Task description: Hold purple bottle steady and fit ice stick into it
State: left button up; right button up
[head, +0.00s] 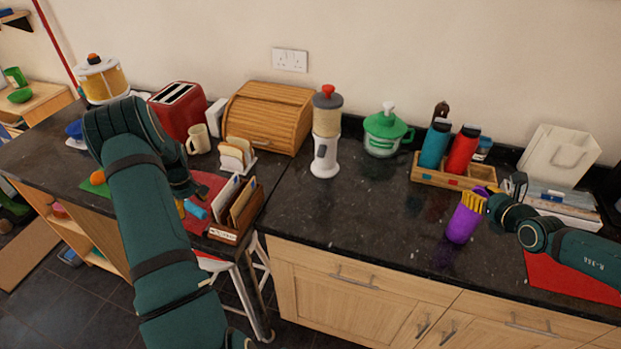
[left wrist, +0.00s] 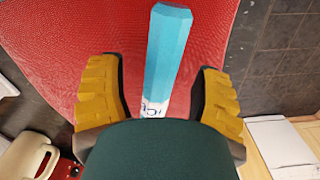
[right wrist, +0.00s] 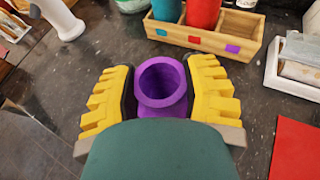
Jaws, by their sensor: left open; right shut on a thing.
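The purple bottle (head: 463,222) stands upright on the dark counter near its front edge. My right gripper (head: 474,200) is shut on it, and its open round mouth (right wrist: 162,82) faces the camera in the right wrist view. The ice stick (left wrist: 168,50) is light blue with a white printed end, lying on a red mat (left wrist: 60,50). In the head view the ice stick (head: 195,210) shows small beside my left gripper (head: 186,203). My left gripper is open, with its yellow fingers on either side of the stick; whether they touch it is not clear.
A letter rack (head: 222,234) stands right of the ice stick, with a toast rack (head: 237,155) and mug (head: 198,139) behind. A wooden crate with bottles (head: 425,175) stands behind the purple bottle. The counter between blender (head: 325,150) and purple bottle is clear.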

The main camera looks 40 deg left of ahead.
pick_arm(q)
jog(key=shift+f, duration=0.4)
grip_shut()
notch_tip(320, 180, up, 10)
jog(key=shift+r, duration=0.1)
dwell(0.5)
jog(key=shift+w, duration=0.1)
dwell(0.5)
